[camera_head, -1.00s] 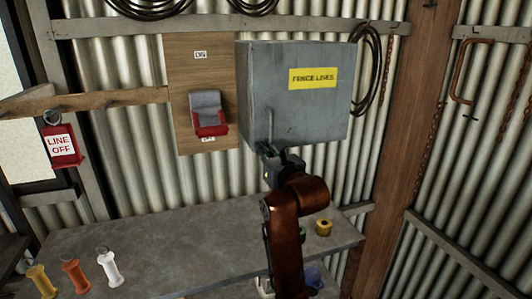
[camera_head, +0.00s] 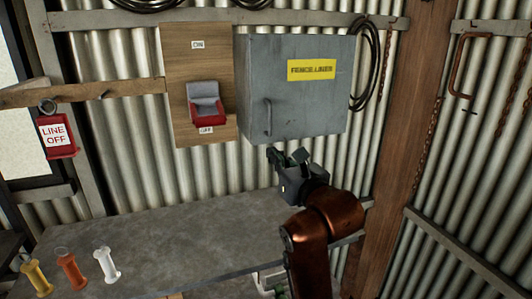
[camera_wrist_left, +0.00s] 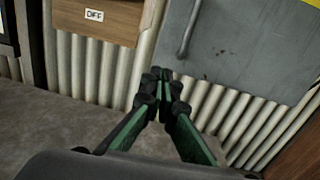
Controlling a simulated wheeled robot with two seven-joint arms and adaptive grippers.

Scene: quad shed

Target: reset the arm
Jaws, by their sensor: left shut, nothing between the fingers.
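My left gripper (camera_head: 287,156) is in front of the wall, just below the grey metal box (camera_head: 290,110). Its fingers are together and hold nothing. In the left wrist view the left gripper (camera_wrist_left: 165,76) shows its green-sided fingers meeting at the tips, apart from the box's handle (camera_wrist_left: 187,32). The grey box has a yellow "FENCE LINES" label, and its door looks shut. The handle also shows in the head view (camera_head: 267,117). My right gripper is not in view.
A wooden board (camera_head: 202,62) carries a red and grey switch (camera_head: 207,106). A red "LINE OFF" tag (camera_head: 58,135) hangs at the left. The grey bench (camera_head: 180,236) holds yellow (camera_head: 36,278), orange (camera_head: 71,272) and white (camera_head: 106,265) spools at its left end; its middle is clear.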

